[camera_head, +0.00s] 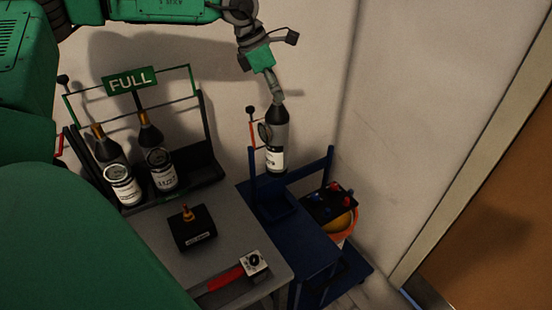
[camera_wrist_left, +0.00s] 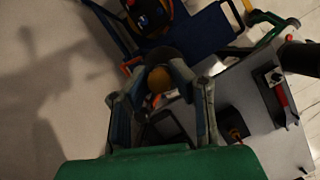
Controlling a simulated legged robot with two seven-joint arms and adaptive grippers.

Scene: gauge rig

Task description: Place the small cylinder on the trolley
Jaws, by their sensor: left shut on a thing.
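My left gripper (camera_head: 277,98) is shut on the top of the small cylinder (camera_head: 273,150), a grey one with a dark shoulder, a gauge and a white label. The cylinder hangs nearly upright at the blue trolley (camera_head: 319,253), beside its back posts. I cannot tell whether its base touches the trolley. In the left wrist view, the fingers of the left gripper (camera_wrist_left: 165,95) close around the cylinder's brownish top (camera_wrist_left: 158,80), and the blue trolley (camera_wrist_left: 208,28) lies beyond. The cylinder's body is mostly hidden there. My right gripper is not in view.
Two similar cylinders (camera_head: 163,170) stand in a rack under a green FULL sign (camera_head: 130,81). A grey table (camera_head: 225,255) holds a black box (camera_head: 192,228) and a red-handled tool (camera_head: 226,279).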

